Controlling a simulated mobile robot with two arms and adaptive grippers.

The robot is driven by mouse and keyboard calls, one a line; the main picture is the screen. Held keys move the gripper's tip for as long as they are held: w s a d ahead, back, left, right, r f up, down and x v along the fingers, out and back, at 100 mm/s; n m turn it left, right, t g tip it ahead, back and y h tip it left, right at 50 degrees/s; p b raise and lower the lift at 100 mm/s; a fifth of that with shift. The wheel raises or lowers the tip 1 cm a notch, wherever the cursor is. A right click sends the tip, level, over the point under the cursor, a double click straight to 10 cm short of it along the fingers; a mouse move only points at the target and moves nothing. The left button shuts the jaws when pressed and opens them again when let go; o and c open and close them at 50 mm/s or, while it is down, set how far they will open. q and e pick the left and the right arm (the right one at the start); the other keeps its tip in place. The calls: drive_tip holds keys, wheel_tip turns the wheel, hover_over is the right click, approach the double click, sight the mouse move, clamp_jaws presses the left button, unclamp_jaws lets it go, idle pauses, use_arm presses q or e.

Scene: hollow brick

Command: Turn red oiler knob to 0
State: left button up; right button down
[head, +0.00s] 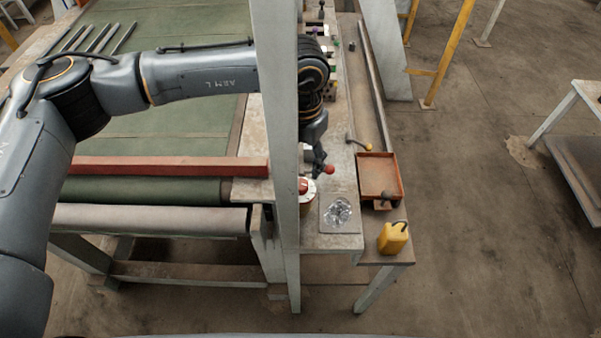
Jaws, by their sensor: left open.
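A red knob (303,186) sits by a round, pale-rimmed dial (309,198), partly hidden behind the grey upright post. I take it for the oiler knob; the dial's marks are too small to read. My left gripper (322,171) comes down from behind the post and is just above and right of this knob. It is open, with nothing seen between its fingers. A second small red spot (329,169) shows beside the fingertips; I cannot tell what it belongs to or whether the gripper touches it. My right gripper is out of view.
The grey post (284,240) crosses in front of my left arm. A plate with shiny clear material (338,212) lies right of the dial. An orange-brown tray (379,178) and yellow can (393,238) stand farther right. A green conveyor belt (190,125) lies left.

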sight(301, 183)
use_arm(q)
wheel_tip(301, 183, down, 6)
drive_tip(key=shift+a+r+p, duration=0.1)
drive_tip(key=shift+p, duration=1)
drive_tip(key=shift+f, duration=0.8)
clamp_jaws()
